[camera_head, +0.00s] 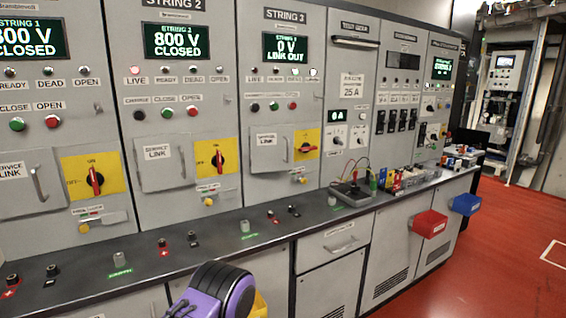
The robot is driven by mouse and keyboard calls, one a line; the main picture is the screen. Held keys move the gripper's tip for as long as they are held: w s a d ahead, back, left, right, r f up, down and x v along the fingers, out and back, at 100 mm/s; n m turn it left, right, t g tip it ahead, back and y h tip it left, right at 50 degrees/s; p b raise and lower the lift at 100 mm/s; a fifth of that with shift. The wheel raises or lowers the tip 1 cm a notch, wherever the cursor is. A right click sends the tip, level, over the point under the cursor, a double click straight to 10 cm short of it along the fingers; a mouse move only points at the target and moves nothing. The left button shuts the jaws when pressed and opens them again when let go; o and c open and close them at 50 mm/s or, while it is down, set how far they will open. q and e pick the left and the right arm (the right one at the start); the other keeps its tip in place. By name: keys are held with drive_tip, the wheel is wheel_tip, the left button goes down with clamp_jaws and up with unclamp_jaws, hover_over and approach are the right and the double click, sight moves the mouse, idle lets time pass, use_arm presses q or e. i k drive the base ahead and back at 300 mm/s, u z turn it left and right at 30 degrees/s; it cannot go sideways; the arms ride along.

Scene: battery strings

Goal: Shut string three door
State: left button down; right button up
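The string three service link door (268,151) is a small grey door in the STRING 3 panel, with a label and a vertical handle on its right side. It sits in or close to its opening; I cannot tell whether it is fully shut or slightly ajar. The STRING 3 display (286,48) reads 0 V, LINK OUT. A purple and black part of my arm shows at the bottom centre, well below the door. Neither gripper shows.
A dark counter (225,230) with terminals runs below the panels. A tester box with leads (351,193) stands on it to the right. A red bin (430,223) and a blue bin (466,204) stick out from the cabinet fronts. The red floor (490,265) at right is clear.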

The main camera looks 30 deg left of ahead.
sight(271, 147)
drive_tip(key=z, duration=0.3)
drive_tip(key=i, duration=1.15)
drive_tip(key=u, duration=0.5)
